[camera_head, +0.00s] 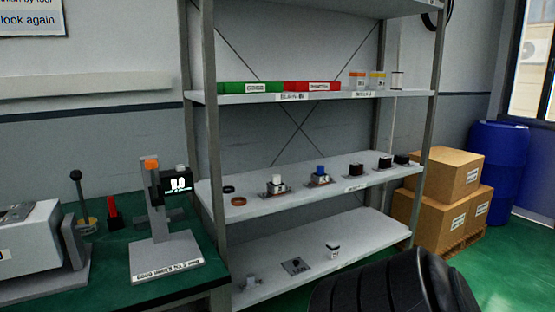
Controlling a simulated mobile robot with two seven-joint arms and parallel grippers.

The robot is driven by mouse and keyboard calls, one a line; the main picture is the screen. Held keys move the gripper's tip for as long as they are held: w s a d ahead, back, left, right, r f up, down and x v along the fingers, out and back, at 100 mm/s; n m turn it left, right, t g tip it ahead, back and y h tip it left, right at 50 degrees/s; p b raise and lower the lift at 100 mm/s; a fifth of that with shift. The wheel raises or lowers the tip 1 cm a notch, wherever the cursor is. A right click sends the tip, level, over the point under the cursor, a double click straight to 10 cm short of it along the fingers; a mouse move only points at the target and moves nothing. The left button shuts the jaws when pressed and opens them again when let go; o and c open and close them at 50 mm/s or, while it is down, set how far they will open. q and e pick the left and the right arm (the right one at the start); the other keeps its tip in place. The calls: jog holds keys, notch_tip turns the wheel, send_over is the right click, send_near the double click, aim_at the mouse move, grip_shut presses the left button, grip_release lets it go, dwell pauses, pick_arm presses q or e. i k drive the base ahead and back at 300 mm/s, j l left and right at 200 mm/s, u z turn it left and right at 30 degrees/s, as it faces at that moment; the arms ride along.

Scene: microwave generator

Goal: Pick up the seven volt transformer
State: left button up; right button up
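I cannot tell which part is the seven volt transformer; the labels on the parts are too small to read. Neither of my grippers shows in the head view.
A green bench (115,262) at left carries a grey test stand (165,255) and a grey machine (30,240). Green and red boxes (312,87) sit on the upper shelf. Cardboard boxes (450,180) and a blue barrel (497,170) stand right. A black ribbed form (385,290) covers the bottom right.

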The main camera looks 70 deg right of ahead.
aim_at(384, 162)
jog(key=z, duration=0.35)
jog(key=l+z, duration=0.15)
jog(key=z, duration=0.55)
jog(key=i+l+z, duration=0.2)
jog(key=l+z, duration=0.15)
jog(key=i+l+z, duration=0.35)
jog(key=l, duration=0.15)
jog(key=i+l+z, duration=0.45)
jog(key=i+l, duration=0.15)
jog(key=l, duration=0.15)
jog(key=i+l, duration=0.4)
jog(key=i+l+z, duration=0.1)
jog(key=i+l, duration=0.35)
jog(key=i, duration=0.15)
jog(key=i+l, duration=0.35)
jog(key=i, duration=0.2)
